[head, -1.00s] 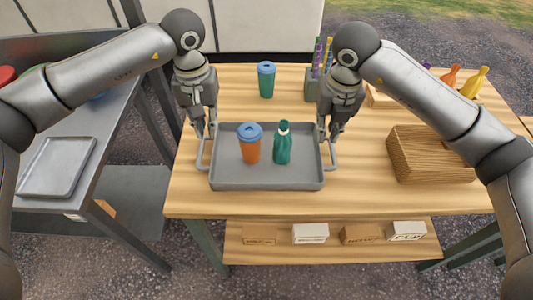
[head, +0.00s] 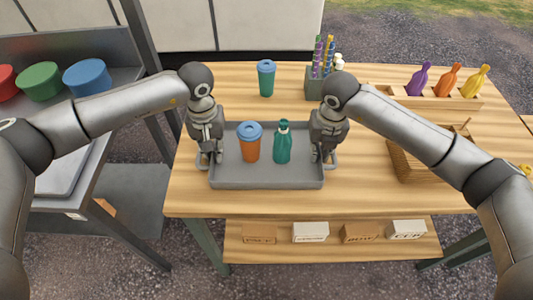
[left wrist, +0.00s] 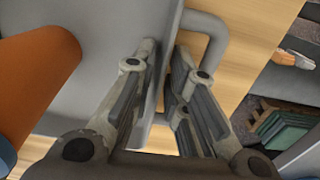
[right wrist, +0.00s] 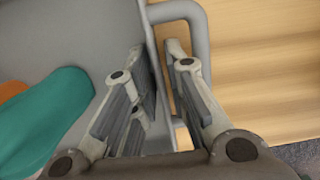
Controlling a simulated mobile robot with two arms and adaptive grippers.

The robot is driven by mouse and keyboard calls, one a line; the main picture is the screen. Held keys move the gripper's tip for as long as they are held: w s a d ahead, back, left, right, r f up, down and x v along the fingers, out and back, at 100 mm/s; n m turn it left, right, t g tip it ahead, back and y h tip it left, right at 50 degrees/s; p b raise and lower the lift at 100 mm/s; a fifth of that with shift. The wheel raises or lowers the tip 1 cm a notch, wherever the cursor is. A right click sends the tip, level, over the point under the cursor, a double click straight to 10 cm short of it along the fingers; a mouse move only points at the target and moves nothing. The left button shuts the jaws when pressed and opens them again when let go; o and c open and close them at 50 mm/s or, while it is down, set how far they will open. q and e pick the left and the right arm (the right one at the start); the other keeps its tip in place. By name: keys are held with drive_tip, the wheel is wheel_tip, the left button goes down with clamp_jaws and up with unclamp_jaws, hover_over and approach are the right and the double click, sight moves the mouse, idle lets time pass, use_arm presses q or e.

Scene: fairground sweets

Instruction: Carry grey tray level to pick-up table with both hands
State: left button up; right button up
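The grey tray (head: 266,183) rests level on the wooden table and carries an orange cup with a blue lid (head: 250,147) and a teal bottle (head: 283,147), both upright. My left gripper (head: 209,160) is down at the tray's left handle and my right gripper (head: 322,156) at its right handle (right wrist: 202,50). In the left wrist view, the fingers (left wrist: 166,50) stand on either side of the tray wall beside the handle (left wrist: 215,35). In the right wrist view, the fingers (right wrist: 157,50) straddle the wall likewise, with a gap showing. Both look open; contact is hard to judge.
A teal cup (head: 266,78) and a holder with straws (head: 320,85) stand behind the tray. A wicker basket (head: 415,170) and a wooden rack (head: 460,101) of coloured bottles are at the right. A grey metal table with coloured tubs (head: 88,77) stands left.

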use_arm(q)
clamp_jaws()
use_arm(e)
clamp_jaws()
use_arm(q)
drive_tip(key=shift+w+r, duration=0.1)
drive_tip(key=shift+r, duration=0.1)
use_arm(e)
drive_tip(key=shift+r, duration=0.2)
